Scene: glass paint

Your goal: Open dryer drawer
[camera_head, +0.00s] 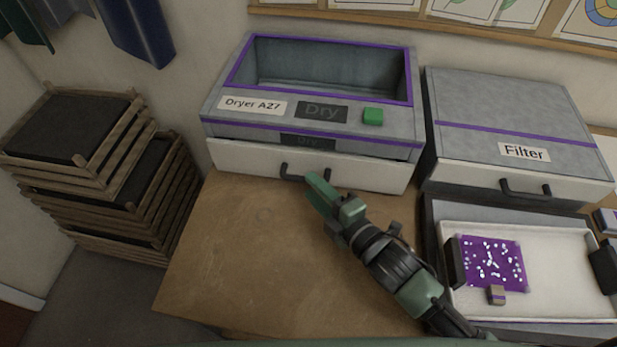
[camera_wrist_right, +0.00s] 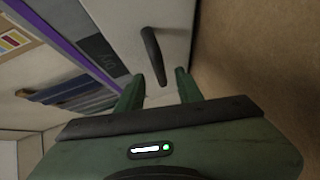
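The dryer (camera_head: 222,118) is a grey box with purple trim, labelled "Dryer A27", with a green button. Its white drawer (camera_head: 240,160) is at the bottom front and looks closed. The drawer has a dark handle (camera_head: 290,176), which also shows in the right wrist view (camera_wrist_right: 153,52). My right gripper (camera_head: 316,183) is close in front of the handle. In the right wrist view its two green fingers (camera_wrist_right: 158,88) are apart, with the lower end of the handle between their tips. The gripper is open and does not grip the handle. My left gripper is not in view.
A grey filter box (camera_head: 500,100) with a handled drawer stands to the right. Below it, a white tray (camera_head: 560,255) holds a purple speckled square (camera_head: 490,262). Wooden crates (camera_head: 100,165) stack at the left. The table (camera_head: 235,250) before the dryer is clear left of my arm.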

